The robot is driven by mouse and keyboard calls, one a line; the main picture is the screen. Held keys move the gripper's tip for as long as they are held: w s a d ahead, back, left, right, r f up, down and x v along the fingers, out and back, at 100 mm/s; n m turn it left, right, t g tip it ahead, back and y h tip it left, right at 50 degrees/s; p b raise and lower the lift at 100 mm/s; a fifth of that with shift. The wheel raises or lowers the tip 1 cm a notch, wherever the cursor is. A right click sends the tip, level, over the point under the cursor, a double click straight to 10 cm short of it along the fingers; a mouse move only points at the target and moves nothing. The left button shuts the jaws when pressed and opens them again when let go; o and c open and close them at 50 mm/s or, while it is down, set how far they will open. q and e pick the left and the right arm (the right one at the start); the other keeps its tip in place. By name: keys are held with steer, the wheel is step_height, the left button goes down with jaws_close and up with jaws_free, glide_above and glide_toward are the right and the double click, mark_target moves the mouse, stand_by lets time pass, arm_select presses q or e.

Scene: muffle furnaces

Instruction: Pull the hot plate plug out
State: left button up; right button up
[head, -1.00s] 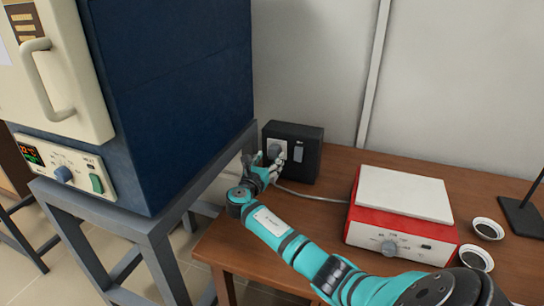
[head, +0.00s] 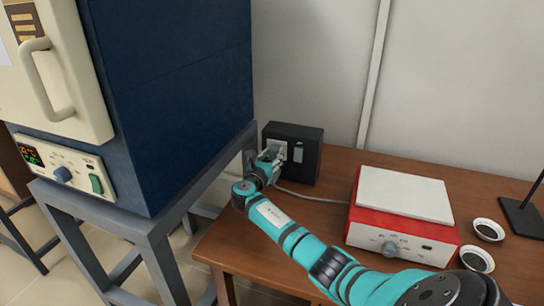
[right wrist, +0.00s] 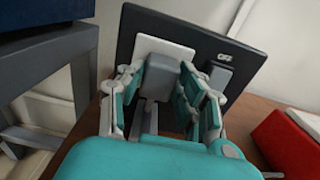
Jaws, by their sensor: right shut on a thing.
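The hot plate plug (right wrist: 158,77) is a grey block at the white socket face (right wrist: 147,46) of a black socket box (head: 311,153). My right gripper (head: 272,154) is at the socket in the head view. In the right wrist view my right gripper (right wrist: 158,90) has its fingers on both sides of the plug and is shut on it. The plug looks to be against the socket face; a gap cannot be made out. The box's switch (right wrist: 219,76) has "OFF" above it. The red hot plate (head: 407,190) with a white top stands to the right. My left gripper is not in view.
A blue and cream furnace (head: 180,90) stands on a grey metal stand (head: 147,235) left of the wooden table (head: 325,192). A grey cable (head: 312,195) runs towards the hot plate. Two small dishes (head: 488,229) and a black stand base (head: 522,215) are at the right.

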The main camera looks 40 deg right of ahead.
mark_target(272, 155)
jaws_close()
steer(key=p+v, duration=0.3)
steer(key=shift+s+a+r, duration=0.1)
steer(key=shift+a+r, duration=0.05)
steer(key=shift+a, duration=0.1)
steer(key=shift+s+a, duration=0.1)
steer(key=shift+a, duration=0.1)
steer(key=shift+d+f, duration=0.1)
steer(key=shift+f, duration=0.25)
steer(key=o, duration=1)
jaws_free()
steer(key=shift+c, duration=0.2)
steer(key=shift+o, duration=1.1)
steer(key=shift+r, duration=0.2)
steer(key=v, duration=1.2)
